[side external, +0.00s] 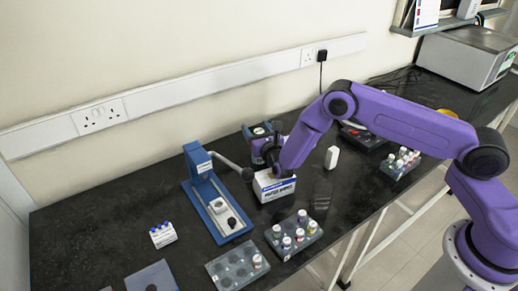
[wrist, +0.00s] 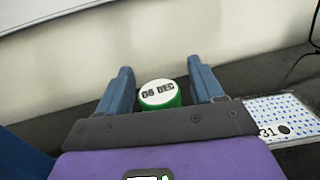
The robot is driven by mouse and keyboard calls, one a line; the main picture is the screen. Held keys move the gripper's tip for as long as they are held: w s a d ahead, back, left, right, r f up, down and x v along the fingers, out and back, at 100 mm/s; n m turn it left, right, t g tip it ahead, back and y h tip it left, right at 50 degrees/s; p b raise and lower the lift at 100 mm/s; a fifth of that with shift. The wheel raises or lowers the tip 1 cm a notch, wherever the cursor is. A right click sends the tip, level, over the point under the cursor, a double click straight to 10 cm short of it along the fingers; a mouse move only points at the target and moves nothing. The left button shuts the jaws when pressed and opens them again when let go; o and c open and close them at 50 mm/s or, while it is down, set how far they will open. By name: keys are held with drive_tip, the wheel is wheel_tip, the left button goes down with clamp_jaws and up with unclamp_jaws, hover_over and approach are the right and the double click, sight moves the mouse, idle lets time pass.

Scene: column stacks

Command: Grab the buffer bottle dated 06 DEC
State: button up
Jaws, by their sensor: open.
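The bottle (wrist: 159,94) has a green cap with a white top that reads 06 DEC in the wrist view. It stands between the two blue fingers of my gripper (wrist: 160,66), which are spread with a gap on each side of the cap. Only the cap shows; the bottle's body is hidden below it. In the side external view my gripper (side external: 264,152) is low behind a white printed box, and I cannot make out the bottle there.
The white box (side external: 273,186) stands close in front of my gripper. A blue press-like device (side external: 212,190) is to its left. Racks of small vials (side external: 293,234) sit in front. A white block (side external: 332,157) stands to the right. A wall is close behind.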

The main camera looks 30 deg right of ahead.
clamp_jaws()
drive_tip(key=shift+r, duration=0.1)
